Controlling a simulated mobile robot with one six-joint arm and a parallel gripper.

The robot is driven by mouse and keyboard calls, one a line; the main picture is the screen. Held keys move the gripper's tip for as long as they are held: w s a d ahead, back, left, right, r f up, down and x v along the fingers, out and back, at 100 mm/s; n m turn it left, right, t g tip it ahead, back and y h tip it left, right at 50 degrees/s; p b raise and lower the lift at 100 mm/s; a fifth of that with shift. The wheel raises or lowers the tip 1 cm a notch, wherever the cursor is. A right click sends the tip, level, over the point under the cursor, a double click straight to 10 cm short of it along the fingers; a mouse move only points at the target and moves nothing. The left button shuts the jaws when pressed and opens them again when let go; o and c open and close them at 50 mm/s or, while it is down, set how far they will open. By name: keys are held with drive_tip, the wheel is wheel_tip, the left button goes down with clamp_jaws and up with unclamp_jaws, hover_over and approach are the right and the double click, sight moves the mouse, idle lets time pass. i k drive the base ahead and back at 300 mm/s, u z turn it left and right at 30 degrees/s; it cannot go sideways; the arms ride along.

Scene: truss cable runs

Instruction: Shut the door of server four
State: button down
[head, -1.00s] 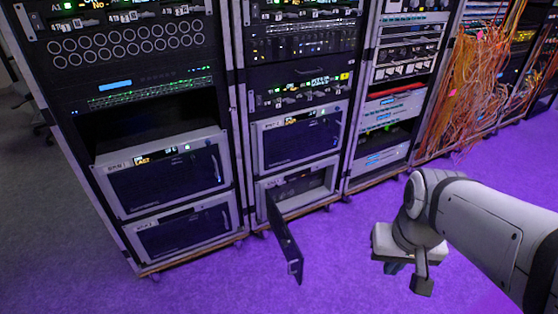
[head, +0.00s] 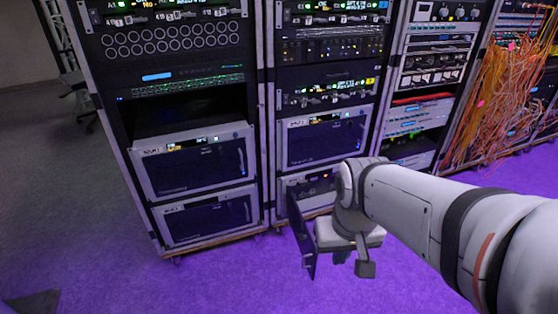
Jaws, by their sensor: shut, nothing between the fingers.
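The open server is the bottom unit (head: 318,183) of the second rack from the left; its label is too small to read. Its dark door (head: 300,238) stands swung out toward me, hinged on the left side. My gripper (head: 352,264) is low over the floor just right of the door, close to its inner face; I cannot tell whether they touch. The gripper is shut and empty. My wrist and forearm hide the right part of the open server.
A closed server (head: 325,139) sits directly above the open one. Two more closed servers (head: 195,160) fill the bottom of the left rack. Orange cables (head: 510,95) hang at the right. The purple floor (head: 215,280) in front is clear.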

sight(308, 248)
drive_tip(key=z, duration=0.05)
drive_tip(key=i, duration=1)
drive_tip(key=z, duration=0.75)
drive_tip(key=k, duration=1.7)
drive_tip(key=u, duration=0.55)
drive_tip(key=i, duration=1)
drive_tip(key=u, duration=0.1)
